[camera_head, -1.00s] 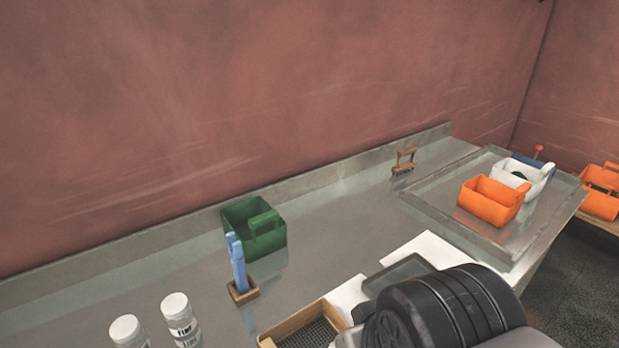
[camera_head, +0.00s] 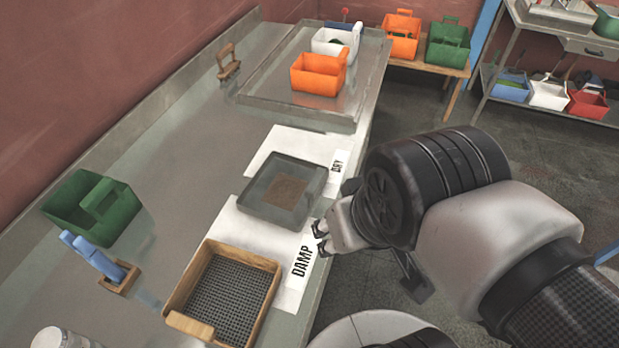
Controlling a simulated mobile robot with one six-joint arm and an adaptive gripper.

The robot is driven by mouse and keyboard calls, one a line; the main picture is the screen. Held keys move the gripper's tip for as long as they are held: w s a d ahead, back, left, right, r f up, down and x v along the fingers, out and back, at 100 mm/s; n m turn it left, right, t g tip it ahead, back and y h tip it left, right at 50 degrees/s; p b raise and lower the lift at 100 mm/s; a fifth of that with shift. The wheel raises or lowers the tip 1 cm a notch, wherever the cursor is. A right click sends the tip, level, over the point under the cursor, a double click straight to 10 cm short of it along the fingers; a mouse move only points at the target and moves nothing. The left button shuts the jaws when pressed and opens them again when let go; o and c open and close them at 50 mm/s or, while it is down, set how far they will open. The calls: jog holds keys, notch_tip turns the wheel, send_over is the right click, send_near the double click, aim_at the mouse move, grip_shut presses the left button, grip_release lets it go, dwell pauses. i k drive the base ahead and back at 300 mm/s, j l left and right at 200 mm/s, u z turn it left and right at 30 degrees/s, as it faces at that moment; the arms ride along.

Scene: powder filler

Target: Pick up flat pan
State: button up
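The flat pan (camera_head: 258,207) is a shallow grey rectangular tray with a brown patch on its floor. It lies on white sheets on the metal bench, near the front edge. My gripper (camera_head: 318,239) is just right of and slightly below the pan's near right corner in the picture. Its two dark fingertips show a gap and hold nothing that I can see. It seems apart from the pan, but its height over the bench is hard to judge.
A wooden-framed mesh sieve (camera_head: 178,293) sits close below the pan, by the "DAMP" label (camera_head: 302,262). A green bin (camera_head: 120,215) and a blue tool in a holder (camera_head: 118,284) stand left. A raised metal tray (camera_head: 262,93) with an orange bin (camera_head: 313,76) is beyond.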

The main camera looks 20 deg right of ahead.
aim_at(284, 192)
jog(key=u, duration=3.55)
jog(key=z, duration=3.55)
jog(key=i+l+u, duration=0.4)
jog(key=l, duration=0.25)
jog(key=l+u, duration=0.2)
jog(key=l, duration=0.1)
